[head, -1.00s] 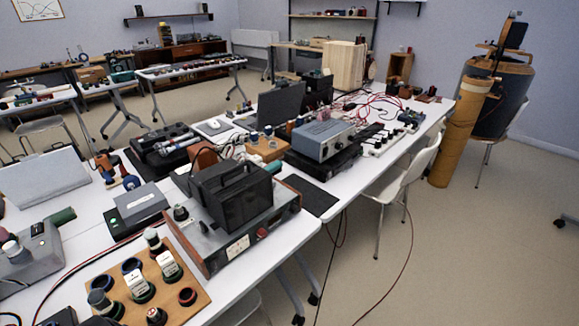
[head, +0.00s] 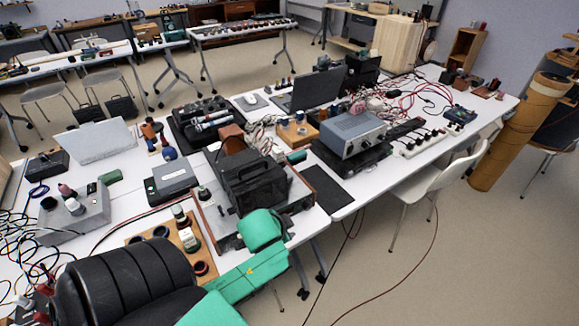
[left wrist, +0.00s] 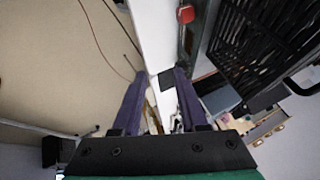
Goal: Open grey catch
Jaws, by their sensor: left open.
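I cannot make out a grey catch in either view. A black ribbed case (head: 255,182) with a handle stands on a wood-sided device at the table's front edge. It also shows close at the upper right in the left wrist view (left wrist: 262,40). My left gripper (left wrist: 158,78) is open, its two purple fingers apart with nothing held between them. It is beside the case, over the table edge. In the head view my green arm reaches up to the device's front, hiding part of it; the fingers are not visible there. My right gripper is not in view.
A black mat (head: 327,186) lies right of the case. A grey instrument (head: 352,134) stands behind it. A grey box (head: 171,181) and a wooden board with knobs (head: 203,252) are to the left. A white chair (head: 435,180) stands at the right, and cables hang to the floor.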

